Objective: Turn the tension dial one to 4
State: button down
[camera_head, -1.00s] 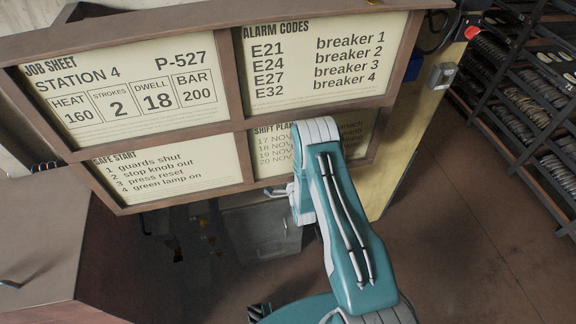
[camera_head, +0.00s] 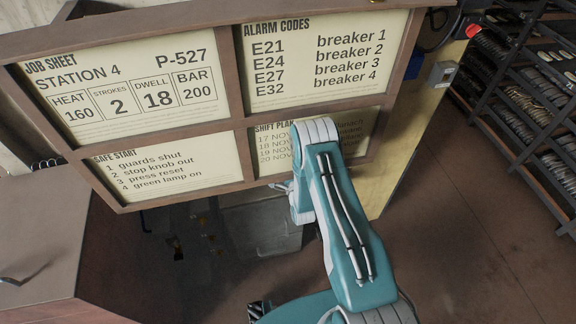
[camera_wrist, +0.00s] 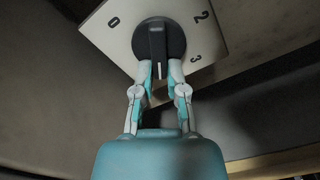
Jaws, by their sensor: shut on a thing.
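A round black dial (camera_wrist: 172,38) with a raised bar handle sits on a pale square plate (camera_wrist: 98,32) in the wrist view. The plate shows 0 at upper left, 2 at upper right and 3 at right. A white mark on the bar points down in the picture, toward my gripper. No 4 shows; the lower plate is partly hidden by the fingers. My gripper (camera_wrist: 160,72) is shut on the dial's bar, one finger on each side. No name for the dial is visible.
A wooden-framed board (camera_head: 238,95) with job sheet, alarm codes, safe start and shift plan stands above the work area. A brown cabinet (camera_head: 35,245) is at left. Shelves of brake shoes (camera_head: 525,110) stand at right, with open floor (camera_head: 460,240) before them.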

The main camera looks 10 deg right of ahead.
jog(key=shift+s+d+f, duration=0.1)
jog(key=shift+s+f, duration=0.05)
jog(key=shift+f, duration=0.15)
jog(key=c, duration=0.8)
grip_release()
jog(key=shift+o, duration=0.6)
jog(key=shift+r, duration=0.1)
jog(key=s, duration=1.1)
jog(key=shift+s, duration=0.35)
jog(key=shift+s, duration=0.1)
